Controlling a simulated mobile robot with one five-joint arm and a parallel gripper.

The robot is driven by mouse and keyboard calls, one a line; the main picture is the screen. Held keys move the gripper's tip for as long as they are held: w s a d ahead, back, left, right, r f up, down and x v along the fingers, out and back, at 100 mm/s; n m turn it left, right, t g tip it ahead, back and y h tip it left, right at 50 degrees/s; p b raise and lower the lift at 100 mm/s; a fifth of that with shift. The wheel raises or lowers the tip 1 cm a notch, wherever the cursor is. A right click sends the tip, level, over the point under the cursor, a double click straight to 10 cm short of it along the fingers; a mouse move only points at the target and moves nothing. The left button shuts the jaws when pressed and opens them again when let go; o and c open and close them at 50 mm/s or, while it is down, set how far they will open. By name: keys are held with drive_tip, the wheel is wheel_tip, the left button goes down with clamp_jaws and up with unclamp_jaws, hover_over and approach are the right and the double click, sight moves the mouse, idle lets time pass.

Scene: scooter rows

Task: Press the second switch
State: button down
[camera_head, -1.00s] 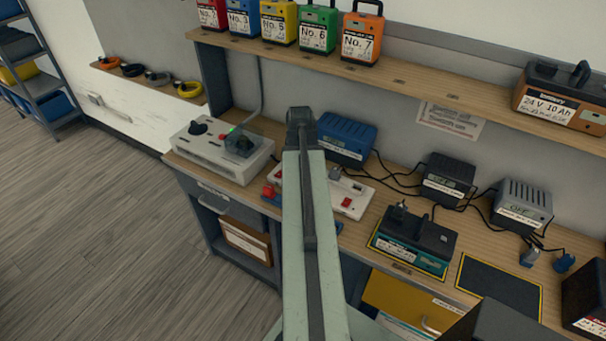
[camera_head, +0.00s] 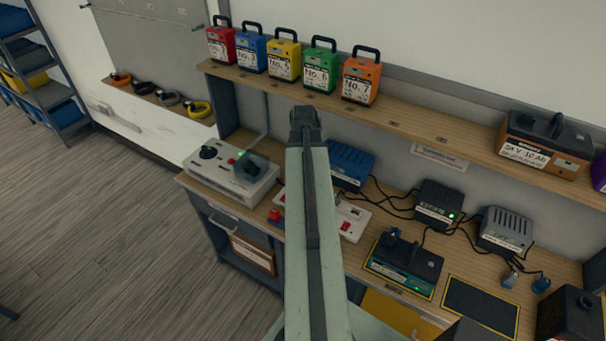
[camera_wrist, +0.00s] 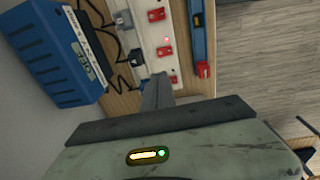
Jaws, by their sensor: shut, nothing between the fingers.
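A white power strip (camera_wrist: 151,35) with red rocker switches lies on the workbench. The wrist view shows a top switch (camera_wrist: 155,15), a middle switch (camera_wrist: 165,52) and a lower one (camera_wrist: 174,79) partly by my fingers. A small red light glows near the middle switch. In the head view my arm hides the middle of the strip (camera_head: 358,218) and the gripper is not clear.
A blue charger (camera_wrist: 52,52) stands left of the strip in the wrist view, with black cables between. A blue, red-ended object (camera_wrist: 197,35) lies on the right. A grey control box (camera_head: 225,175) and dark charger (camera_head: 437,203) stand on the bench, under a shelf of battery packs.

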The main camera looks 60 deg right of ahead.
drive_tip(key=w+a+f+b, duration=0.1)
drive_tip(key=w+a, duration=0.6)
drive_tip(key=a, duration=0.4)
drive_tip(key=w+a, duration=0.7)
drive_tip(key=a, duration=0.3)
drive_tip(key=w+a, duration=0.1)
drive_tip(key=a, duration=1.1)
drive_tip(key=w+a+f+m+b, duration=0.1)
drive_tip(key=w+a, duration=0.1)
drive_tip(key=a, duration=1.1)
drive_tip(key=shift+w+g+y, duration=0.25)
drive_tip(key=shift+g+y, duration=0.05)
drive_tip(key=shift+y, duration=0.1)
